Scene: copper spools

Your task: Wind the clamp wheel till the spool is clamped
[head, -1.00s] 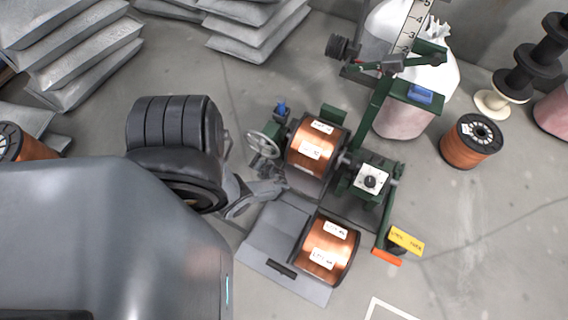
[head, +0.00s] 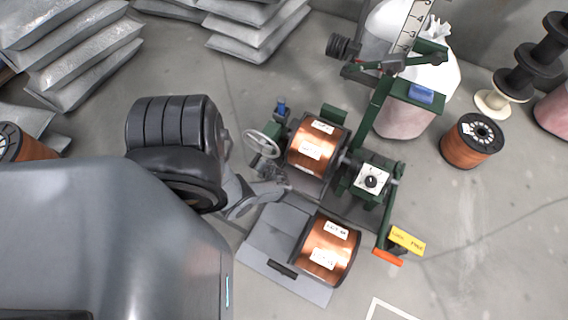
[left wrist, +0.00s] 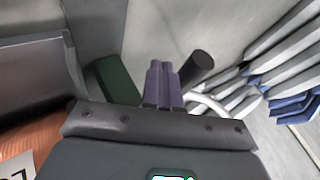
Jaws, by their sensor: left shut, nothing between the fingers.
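The clamp wheel (head: 262,143) is a pale spoked handwheel on the left side of the green winding machine (head: 383,110). A copper spool (head: 317,147) with white labels sits in the machine, right of the wheel. My left gripper (head: 280,184) is just below the wheel, near the spool's lower left. In the left wrist view its purple fingers (left wrist: 160,84) are together and empty. A dark cylindrical handle (left wrist: 199,68) stands just right of them, with part of the pale wheel rim (left wrist: 208,101) behind. I cannot tell whether they touch. My right gripper is out of view.
A second copper spool (head: 328,248) sits on a grey plate (head: 270,240) below the machine. A yellow tag (head: 407,240) and an orange piece (head: 388,257) are at its lower right. Another spool (head: 472,140) stands on the floor at right. Grey sacks (head: 258,30) are stacked behind.

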